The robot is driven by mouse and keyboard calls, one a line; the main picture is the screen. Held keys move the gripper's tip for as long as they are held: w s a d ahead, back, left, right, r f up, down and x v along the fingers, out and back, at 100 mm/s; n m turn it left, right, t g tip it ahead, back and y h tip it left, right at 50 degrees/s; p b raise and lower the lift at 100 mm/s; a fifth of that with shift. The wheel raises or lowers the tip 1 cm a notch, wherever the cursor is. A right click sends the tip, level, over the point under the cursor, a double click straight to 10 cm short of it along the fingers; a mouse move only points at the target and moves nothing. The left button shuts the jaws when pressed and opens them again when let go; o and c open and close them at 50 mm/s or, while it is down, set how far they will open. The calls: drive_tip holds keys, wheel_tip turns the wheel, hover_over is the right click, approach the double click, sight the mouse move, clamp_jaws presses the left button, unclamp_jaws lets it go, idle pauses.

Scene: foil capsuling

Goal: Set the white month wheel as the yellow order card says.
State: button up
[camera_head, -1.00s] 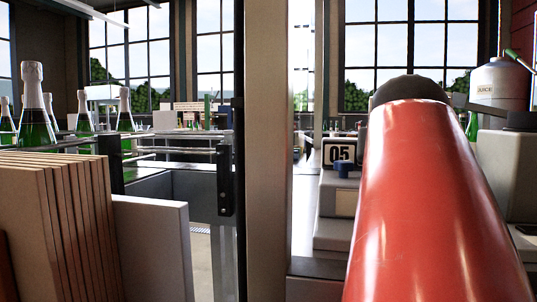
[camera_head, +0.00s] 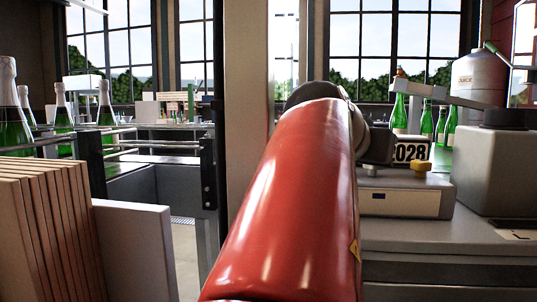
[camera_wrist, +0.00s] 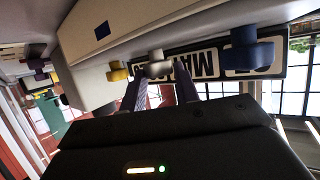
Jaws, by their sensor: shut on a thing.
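The date unit (camera_head: 382,204) is a pale grey box under a black-framed display. The yellow wheel (camera_wrist: 117,71) and blue wheel (camera_wrist: 250,50) stand on either side. I cannot make out a yellow order card with readable text.
Green bottles (camera_head: 440,124) and a metal tank (camera_head: 478,78) stand behind the unit. A grey block (camera_head: 497,170) is at its right. Upright boards (camera_head: 35,225) and foil-topped bottles (camera_head: 104,103) are at the left. A post (camera_head: 246,100) stands left of my arm.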

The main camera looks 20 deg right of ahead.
drive_tip(key=o, duration=1)
drive_tip(key=shift+f+n+t+y, duration=0.1)
drive_tip(key=shift+n+t+y, duration=0.2)
